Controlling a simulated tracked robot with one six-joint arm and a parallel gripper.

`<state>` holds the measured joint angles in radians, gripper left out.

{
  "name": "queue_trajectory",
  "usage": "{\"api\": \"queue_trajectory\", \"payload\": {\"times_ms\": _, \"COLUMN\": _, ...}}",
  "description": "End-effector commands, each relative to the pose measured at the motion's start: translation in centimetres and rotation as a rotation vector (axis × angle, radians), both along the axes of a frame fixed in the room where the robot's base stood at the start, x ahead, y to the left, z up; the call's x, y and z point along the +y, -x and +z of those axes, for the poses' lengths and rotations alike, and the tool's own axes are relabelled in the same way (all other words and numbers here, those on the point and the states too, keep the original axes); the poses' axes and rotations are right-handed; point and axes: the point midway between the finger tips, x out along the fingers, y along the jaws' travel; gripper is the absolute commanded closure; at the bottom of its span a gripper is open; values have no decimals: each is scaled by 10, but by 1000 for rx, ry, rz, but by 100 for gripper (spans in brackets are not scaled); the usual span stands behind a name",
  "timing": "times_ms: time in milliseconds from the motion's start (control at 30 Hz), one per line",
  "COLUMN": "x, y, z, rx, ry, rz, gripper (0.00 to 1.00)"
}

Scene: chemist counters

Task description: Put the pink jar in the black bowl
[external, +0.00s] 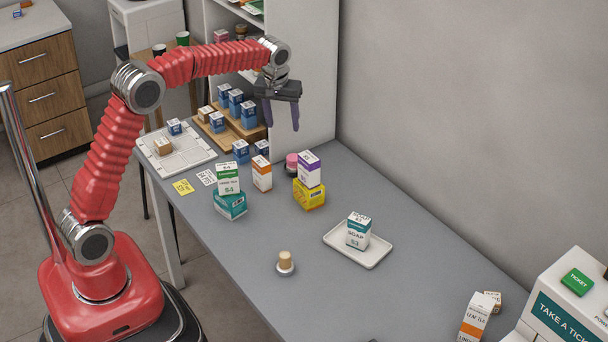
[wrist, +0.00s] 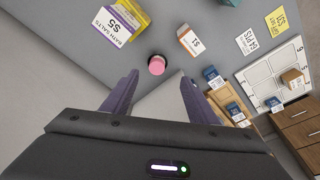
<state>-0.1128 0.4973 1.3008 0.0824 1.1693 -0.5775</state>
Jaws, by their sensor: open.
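The pink jar (external: 291,159) stands on the counter behind the orange-striped and purple boxes. In the wrist view it is a small pink disc (wrist: 157,66) just beyond and between my fingertips. A dark edge shows below and around the pink part. I cannot tell whether this is the jar's own body or a black bowl under it. No other black bowl is clear in these views. My gripper (external: 281,122) is open and empty, pointing down above the counter's far end; its two fingers (wrist: 160,78) frame the jar from above without touching it.
A purple box on a yellow box (external: 309,197) and an orange-striped box (external: 262,173) stand close by the jar. A wooden step rack (external: 232,131) with blue boxes and a white panel are behind. A white tray (external: 374,258) holds a soap box. The counter front is mostly clear.

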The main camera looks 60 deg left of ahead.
Motion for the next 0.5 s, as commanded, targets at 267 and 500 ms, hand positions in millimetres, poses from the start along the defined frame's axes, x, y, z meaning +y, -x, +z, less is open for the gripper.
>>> {"api": "queue_trajectory", "payload": {"times_ms": 267, "x": -21, "y": 55, "z": 45, "rx": -45, "ry": -8, "rz": -106, "gripper": 46}}
{"api": "queue_trajectory", "payload": {"times_ms": 500, "x": -37, "y": 106, "z": 71, "rx": -83, "ry": -19, "rz": -195, "gripper": 46}}
